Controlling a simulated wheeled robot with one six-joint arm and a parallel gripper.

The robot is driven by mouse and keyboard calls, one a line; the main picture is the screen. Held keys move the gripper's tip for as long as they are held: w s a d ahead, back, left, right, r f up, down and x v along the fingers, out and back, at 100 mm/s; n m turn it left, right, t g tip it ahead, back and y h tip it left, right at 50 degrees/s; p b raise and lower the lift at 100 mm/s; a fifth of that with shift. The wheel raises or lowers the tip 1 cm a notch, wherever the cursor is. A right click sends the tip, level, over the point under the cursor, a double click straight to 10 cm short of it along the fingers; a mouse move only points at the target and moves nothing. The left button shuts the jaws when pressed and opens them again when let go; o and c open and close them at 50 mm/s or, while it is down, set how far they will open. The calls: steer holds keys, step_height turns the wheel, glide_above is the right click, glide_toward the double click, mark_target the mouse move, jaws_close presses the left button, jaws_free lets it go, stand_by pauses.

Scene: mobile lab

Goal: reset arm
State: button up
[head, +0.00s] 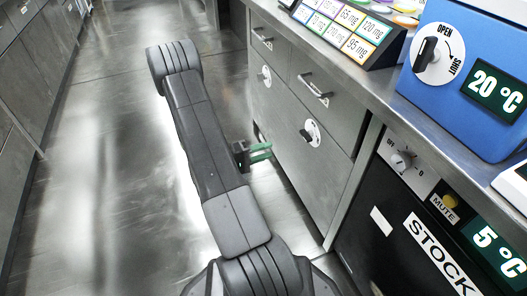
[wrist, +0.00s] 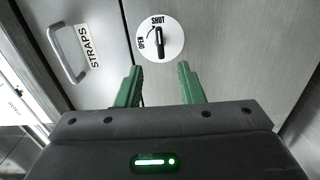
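My arm stretches up and across the aisle in the head view. My gripper (head: 260,152) shows beside it, its green fingers close to the cabinet front. In the wrist view my gripper (wrist: 160,84) has its two green fingers spread apart with nothing between them. Beyond the fingertips, a round white dial with a black knob (wrist: 160,40) marked OPEN and SHUT is on a grey cabinet door; the knob stands upright, near SHUT. I cannot tell the exact distance from the fingers to the door.
A drawer handle (wrist: 68,54) labelled STRAPS is left of the dial. The counter holds a blue box (head: 465,70) reading 20 °C and a rack of mg labels (head: 340,28). A black STOCK unit (head: 400,225) reads 5 °C. The aisle floor (head: 100,150) is clear to the left.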

mark_target(305, 138)
steer(key=shift+d, duration=0.15)
steer(key=b+x, duration=0.3)
steer(key=x, duration=1)
steer(key=shift+w+d, duration=0.15)
steer(key=shift+d, duration=0.15)
steer(key=p+v, duration=0.3)
steer(key=v, duration=1.1)
steer(key=b+x, duration=0.3)
steer(key=x, duration=1)
steer(key=shift+w+d+f, duration=0.1)
steer(key=shift+d+f, duration=0.05)
steer(key=shift+d, duration=0.1)
steer(key=shift+w+d, duration=0.1)
steer(key=shift+d, duration=0.2)
steer(key=n, duration=0.1)
steer(key=r+n, duration=0.1)
steer(key=n, duration=0.1)
steer(key=shift+a, duration=0.1)
steer(key=shift+n, duration=0.8)
